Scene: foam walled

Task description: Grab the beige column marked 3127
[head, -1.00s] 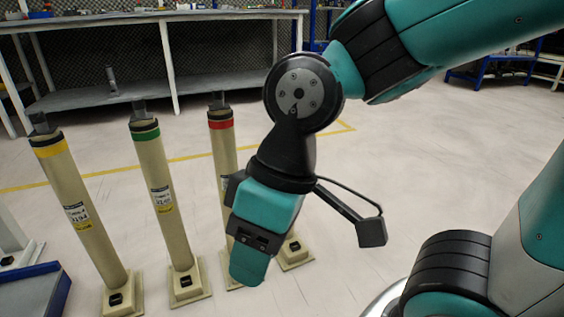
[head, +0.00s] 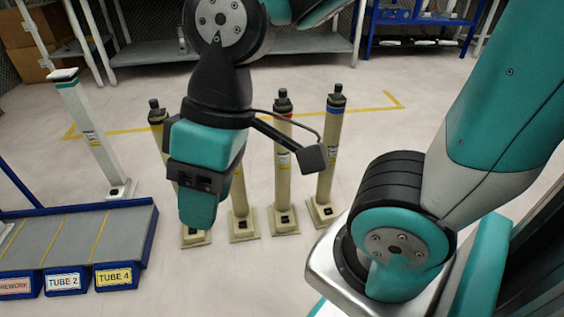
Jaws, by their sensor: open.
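Several beige columns with dark tops stand upright on square bases in a row on the floor. The leftmost column (head: 157,133) and the one beside it (head: 239,197) are largely hidden behind my gripper. The red-banded column (head: 282,185) and the blue-banded column (head: 327,165) show nearly whole to its right. Their labels are too small to read, so I cannot tell which is marked 3127. My gripper (head: 198,208) is open, points down and appears in front of the left columns, with no column seen held in it.
A blue-edged rack (head: 148,232) with TUBE 2 and TUBE 4 labels lies at the left. A white column (head: 92,140) stands behind it. Yellow floor tape (head: 385,107) runs behind the row. Shelving and a blue bench (head: 425,20) stand at the back.

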